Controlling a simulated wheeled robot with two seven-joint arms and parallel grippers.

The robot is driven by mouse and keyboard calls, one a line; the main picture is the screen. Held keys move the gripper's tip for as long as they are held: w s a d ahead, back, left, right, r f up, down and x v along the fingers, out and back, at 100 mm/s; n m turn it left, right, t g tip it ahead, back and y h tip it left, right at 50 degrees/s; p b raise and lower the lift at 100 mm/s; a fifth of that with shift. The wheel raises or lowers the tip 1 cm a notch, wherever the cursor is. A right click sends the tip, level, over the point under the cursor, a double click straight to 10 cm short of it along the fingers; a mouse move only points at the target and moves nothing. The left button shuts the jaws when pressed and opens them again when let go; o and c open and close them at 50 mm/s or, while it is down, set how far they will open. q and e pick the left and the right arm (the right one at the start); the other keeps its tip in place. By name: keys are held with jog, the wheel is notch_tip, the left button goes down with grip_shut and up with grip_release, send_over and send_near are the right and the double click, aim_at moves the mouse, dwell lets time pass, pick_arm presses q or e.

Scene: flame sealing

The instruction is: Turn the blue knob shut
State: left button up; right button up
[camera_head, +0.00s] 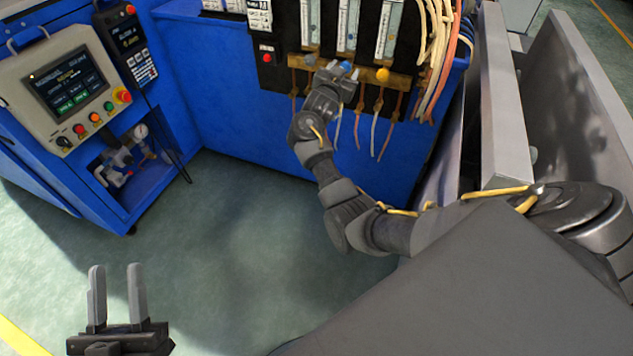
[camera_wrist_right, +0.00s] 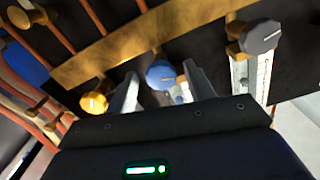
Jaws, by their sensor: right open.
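The blue knob (camera_wrist_right: 161,75) sits on the brass bar (camera_wrist_right: 120,50) of the panel, between a yellow knob (camera_wrist_right: 94,101) and a grey knob (camera_wrist_right: 262,37). My right gripper (camera_wrist_right: 160,85) is open, with one finger on each side of the blue knob. I cannot tell whether the fingers touch it. In the head view the blue knob (camera_head: 346,66) shows at the tip of my right gripper (camera_head: 343,70), partly hidden by it. The yellow knob (camera_head: 382,75) is just to its right and the grey knob (camera_head: 310,60) to its left. My left gripper (camera_head: 118,295) is open and empty, low at the left, far from the panel.
Glass flowmeter tubes (camera_head: 388,28) stand above the knobs. Thin hoses hang below the brass bar, and a bundle of hoses (camera_head: 437,50) runs at the panel's right. A control box with a screen (camera_head: 70,85) stands at the left. The floor (camera_head: 235,240) between is clear.

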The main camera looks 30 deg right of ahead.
jog(key=s+a+n+p, duration=0.2)
jog(key=s+a, duration=0.4)
jog(key=a, duration=0.3)
jog(key=s+a+f+n+y+p, duration=0.2)
jog(key=a+f+n+y+p, duration=0.1)
jog(key=f, duration=0.6)
jog(key=s+a+f+n+y+p, duration=0.2)
jog(key=a+f+n+y+p, duration=0.1)
jog(key=f, duration=0.6)
jog(key=s+a+f+n+y+p, duration=0.2)
jog(key=s+f+n+y+p, duration=0.1)
jog(key=f, duration=0.6)
jog(key=shift+a+n+t+p, duration=0.3)
jog(key=shift+a+n+p, duration=0.15)
jog(key=shift+n, duration=0.55)
jog(key=shift+s+r, duration=0.1)
